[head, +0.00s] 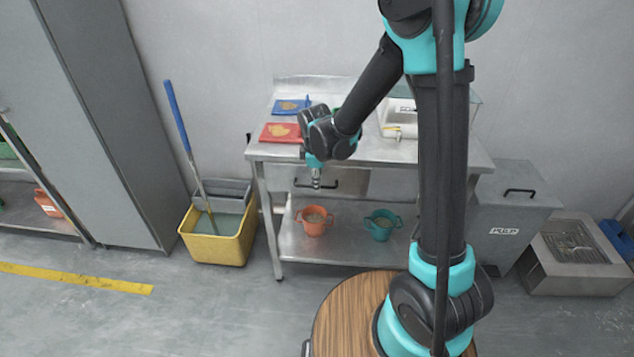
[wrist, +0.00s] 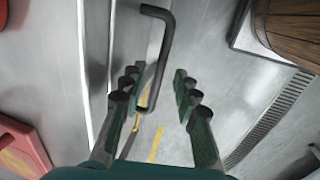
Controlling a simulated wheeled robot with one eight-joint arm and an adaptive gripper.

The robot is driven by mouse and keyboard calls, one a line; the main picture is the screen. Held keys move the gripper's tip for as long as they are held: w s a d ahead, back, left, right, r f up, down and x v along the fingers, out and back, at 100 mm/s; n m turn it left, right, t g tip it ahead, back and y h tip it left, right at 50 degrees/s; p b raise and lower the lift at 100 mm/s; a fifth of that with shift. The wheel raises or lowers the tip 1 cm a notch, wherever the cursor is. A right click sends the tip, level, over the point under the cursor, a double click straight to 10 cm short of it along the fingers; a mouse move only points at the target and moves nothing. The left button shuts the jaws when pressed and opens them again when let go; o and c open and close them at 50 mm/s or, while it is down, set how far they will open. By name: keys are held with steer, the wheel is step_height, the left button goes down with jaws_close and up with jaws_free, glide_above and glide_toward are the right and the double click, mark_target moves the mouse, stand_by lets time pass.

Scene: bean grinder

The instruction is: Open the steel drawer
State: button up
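The steel drawer (head: 353,180) sits under the top of the steel table (head: 372,150), and its front looks closed. Its black bar handle (head: 329,185) is partly hidden behind my gripper (head: 316,182) in the head view. In the wrist view the black handle (wrist: 164,40) reaches down between the two fingers of my gripper (wrist: 157,85). The fingers are spread, with a gap on both sides of the handle. The handle's lower end is closer to the left finger; I cannot tell whether they touch.
A red board (head: 281,133) and a blue board (head: 291,106) lie on the tabletop. An orange pot (head: 314,222) and a teal pot (head: 380,228) stand on the lower shelf. A yellow mop bucket (head: 215,248) is left of the table, a grey bin (head: 505,215) right.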

steer(key=shift+w+f, duration=0.1)
steer(key=shift+f, duration=0.4)
steer(key=shift+c, duration=0.5)
jaws_close()
